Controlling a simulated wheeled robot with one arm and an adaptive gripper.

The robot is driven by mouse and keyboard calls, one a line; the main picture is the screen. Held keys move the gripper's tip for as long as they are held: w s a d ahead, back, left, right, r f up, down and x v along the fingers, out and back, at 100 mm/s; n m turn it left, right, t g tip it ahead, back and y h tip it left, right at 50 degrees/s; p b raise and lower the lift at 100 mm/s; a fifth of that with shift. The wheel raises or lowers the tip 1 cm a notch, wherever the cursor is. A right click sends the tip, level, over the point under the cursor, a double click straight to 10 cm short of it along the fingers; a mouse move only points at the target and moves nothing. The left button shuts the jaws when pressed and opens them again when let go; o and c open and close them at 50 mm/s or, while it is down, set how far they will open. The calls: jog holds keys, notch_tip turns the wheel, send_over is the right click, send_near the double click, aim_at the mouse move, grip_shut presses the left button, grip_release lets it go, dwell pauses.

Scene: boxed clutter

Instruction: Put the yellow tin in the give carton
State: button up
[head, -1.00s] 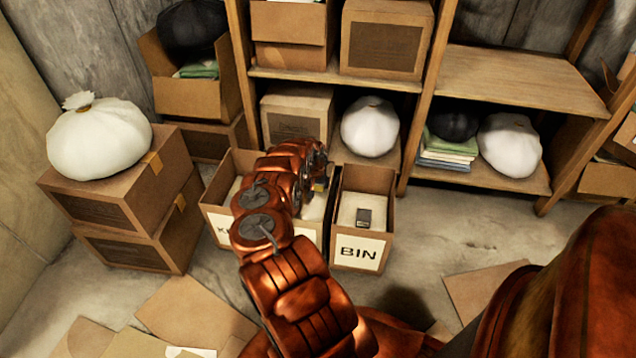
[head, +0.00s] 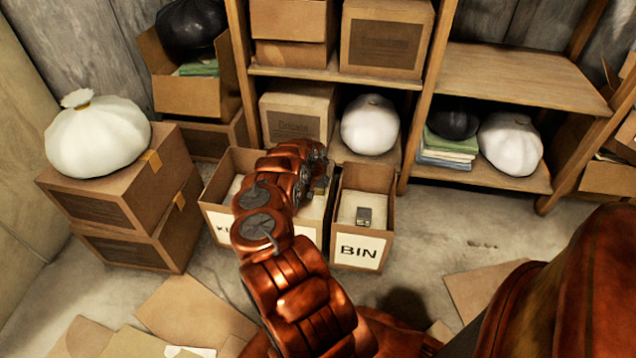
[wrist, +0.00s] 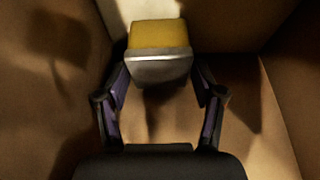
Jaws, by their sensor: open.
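The yellow tin (wrist: 158,38) shows at the top middle of the wrist view, with a yellow face and a grey metal-like face below it. My gripper (wrist: 160,78) is open, its fingers spread on either side of the tin's near end. I cannot tell whether they touch it. Brown carton walls surround both. My gripper (head: 320,184) is partly hidden at that carton, and I cannot make out the tin there.
The BIN carton (head: 368,179) stands to the right with a small grey block (head: 364,216) inside. A carton with a partly covered label starting with K (head: 218,226) stands to the left. Shelves (head: 500,75) rise behind.

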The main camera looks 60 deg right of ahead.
jog(key=shift+r, duration=0.1)
jog(key=shift+a+r+p, duration=0.1)
jog(key=shift+r+p, duration=0.55)
jog(key=shift+r, duration=0.3)
jog(key=p+v, duration=0.3)
jog(key=v, duration=0.8)
jog(key=shift+p, duration=0.35)
